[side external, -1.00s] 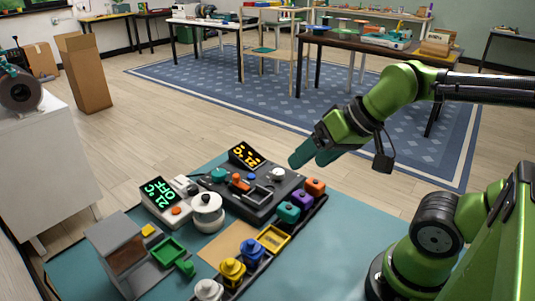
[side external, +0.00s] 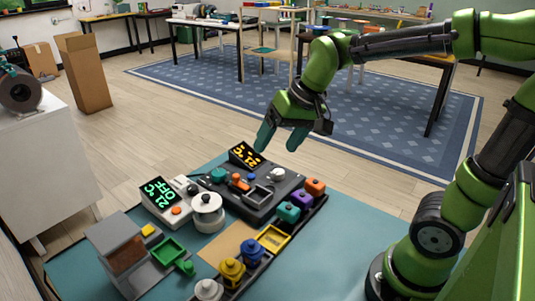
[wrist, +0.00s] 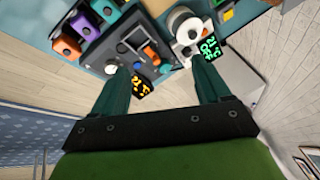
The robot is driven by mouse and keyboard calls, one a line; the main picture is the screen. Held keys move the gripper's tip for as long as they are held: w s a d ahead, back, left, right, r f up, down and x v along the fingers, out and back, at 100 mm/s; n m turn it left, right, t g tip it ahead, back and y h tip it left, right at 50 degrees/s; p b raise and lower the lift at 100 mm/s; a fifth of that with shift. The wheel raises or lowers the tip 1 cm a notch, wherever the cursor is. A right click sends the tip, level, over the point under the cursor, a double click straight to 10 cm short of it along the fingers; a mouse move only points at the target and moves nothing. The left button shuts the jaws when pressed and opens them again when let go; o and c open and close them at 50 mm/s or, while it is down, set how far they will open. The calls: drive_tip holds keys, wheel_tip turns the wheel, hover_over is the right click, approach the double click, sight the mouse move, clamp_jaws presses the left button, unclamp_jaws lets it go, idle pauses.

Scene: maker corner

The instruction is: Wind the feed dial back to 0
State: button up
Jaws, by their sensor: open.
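The dark control unit (side external: 257,205) stands on the teal bench top with an angled orange-lit display (side external: 246,155), too small to read surely. It carries a white round knob (side external: 277,174) at right and a teal round knob (side external: 219,175) at left; I cannot tell which is the feed dial. My gripper (side external: 277,146) is open and empty, pointing down, above the unit's back edge near the display. In the wrist view, the white knob (wrist: 111,69) and orange display (wrist: 140,88) lie near the left finger, and an orange lever (wrist: 150,54) lies beyond.
Left of the unit stands a white device with a green display (side external: 160,193) and a white pot (side external: 207,210). In front are teal (side external: 288,211), purple and orange blocks, and yellow and blue knobbed pieces. A green tray (side external: 168,251) sits at left. The bench's right side is clear.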

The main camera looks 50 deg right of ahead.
drive_tip(key=w+d+f+m+g+h, duration=0.1)
drive_tip(key=w, duration=0.6)
drive_tip(key=w+d+f+m+g, duration=0.1)
drive_tip(key=w+m+g, duration=0.1)
drive_tip(key=w, duration=0.5)
drive_tip(key=m+g, duration=0.2)
drive_tip(key=m, duration=0.5)
hover_over(219, 172)
wheel_tip(219, 172, down, 2)
drive_tip(key=shift+h, duration=0.4)
wheel_tip(219, 172, down, 16)
drive_tip(key=shift+f, duration=0.15)
drive_tip(key=c, duration=1)
drive_tip(key=shift+c, duration=0.2)
